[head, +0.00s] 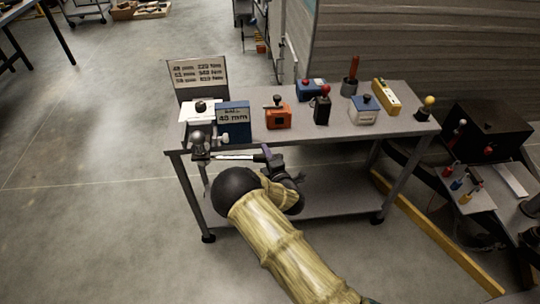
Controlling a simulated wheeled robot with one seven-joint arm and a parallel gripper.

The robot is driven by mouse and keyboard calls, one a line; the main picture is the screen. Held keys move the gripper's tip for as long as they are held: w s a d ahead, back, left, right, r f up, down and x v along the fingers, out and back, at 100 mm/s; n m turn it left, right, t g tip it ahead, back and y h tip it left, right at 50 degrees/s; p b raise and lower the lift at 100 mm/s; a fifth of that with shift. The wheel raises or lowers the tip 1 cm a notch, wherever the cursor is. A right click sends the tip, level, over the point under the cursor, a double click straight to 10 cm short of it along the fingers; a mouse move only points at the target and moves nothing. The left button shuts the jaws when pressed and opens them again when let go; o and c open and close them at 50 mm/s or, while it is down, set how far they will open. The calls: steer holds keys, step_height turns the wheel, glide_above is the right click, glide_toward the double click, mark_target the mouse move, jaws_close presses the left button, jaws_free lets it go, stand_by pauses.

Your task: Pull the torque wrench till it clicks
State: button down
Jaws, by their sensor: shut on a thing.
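The torque wrench (234,157) shows as a thin silver shaft at the front left edge of a grey metal cart. My gripper (268,157) is shut on the wrench's handle end, just in front of the cart's top. My arm and the gripper hide part of the handle. The wrench's scale and any click mark are too small to read.
The cart top (345,128) carries a blue box marked in mm (233,121), an orange device (278,117) and several other small devices. A sign with mm and Nm rows (199,74) stands at the back left. A dark trailer box (487,131) stands right. Floor is clear left.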

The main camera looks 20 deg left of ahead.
steer(key=c, duration=1.1)
jaws_free()
steer(key=shift+c, duration=0.2)
steer(key=v, duration=1.7)
steer(key=shift+s+b, duration=0.15)
steer(key=shift+b, duration=0.25)
steer(key=shift+d, duration=0.15)
